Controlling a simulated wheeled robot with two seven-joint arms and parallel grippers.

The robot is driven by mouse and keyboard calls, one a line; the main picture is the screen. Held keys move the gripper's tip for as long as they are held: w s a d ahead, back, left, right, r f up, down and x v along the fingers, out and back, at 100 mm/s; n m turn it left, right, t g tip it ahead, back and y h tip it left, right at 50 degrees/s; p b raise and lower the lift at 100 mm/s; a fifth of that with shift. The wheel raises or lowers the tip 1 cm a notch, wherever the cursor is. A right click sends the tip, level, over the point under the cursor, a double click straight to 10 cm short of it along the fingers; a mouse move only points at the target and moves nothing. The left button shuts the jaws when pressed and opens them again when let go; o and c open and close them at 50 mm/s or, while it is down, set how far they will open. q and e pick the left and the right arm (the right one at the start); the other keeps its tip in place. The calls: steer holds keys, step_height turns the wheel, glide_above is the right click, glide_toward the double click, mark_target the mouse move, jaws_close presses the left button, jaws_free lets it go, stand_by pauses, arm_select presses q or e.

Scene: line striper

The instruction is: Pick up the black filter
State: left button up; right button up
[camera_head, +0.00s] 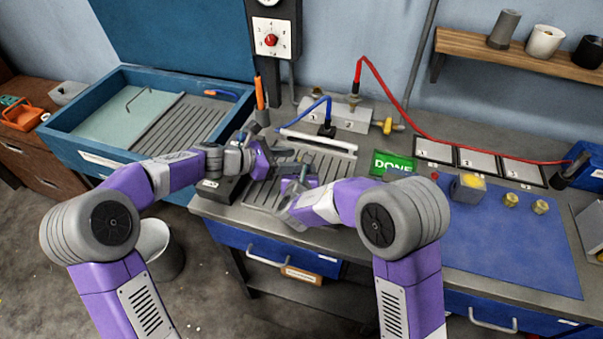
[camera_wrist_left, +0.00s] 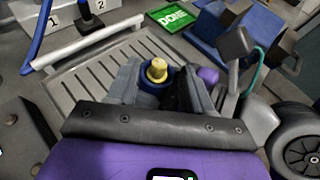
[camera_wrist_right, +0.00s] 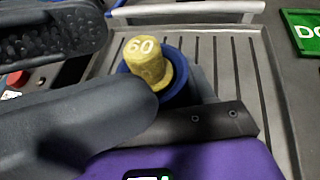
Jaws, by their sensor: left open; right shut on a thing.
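I cannot single out the black filter with certainty. A yellow cap marked 60 (camera_wrist_right: 148,62) sits in a round blue collar (camera_wrist_right: 182,85) in the right wrist view. The same cap (camera_wrist_left: 156,70) shows in the left wrist view, with a dark shape (camera_wrist_left: 182,98) beside it that I cannot identify. My right gripper (camera_head: 290,190) appears shut on the blue-collared piece over the ribbed tray; the contact is mostly hidden. My left gripper (camera_head: 275,155) is open close beside it, and its fingers reach towards the yellow cap.
The grey ribbed tray (camera_head: 335,180) lies below both grippers. A green DONE sign (camera_head: 392,164) stands to its right. A blue mat (camera_head: 500,245) holds two brass fittings (camera_head: 525,204). A blue hose (camera_head: 305,109) and a red hose (camera_head: 393,93) run behind. A black cup (camera_head: 589,52) stands on the shelf.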

arm_select(q)
steer(key=shift+x, duration=0.85)
steer(key=shift+c, duration=0.5)
jaws_close()
step_height(320, 180, up, 18)
arm_select(e)
steer(key=o, duration=1.4)
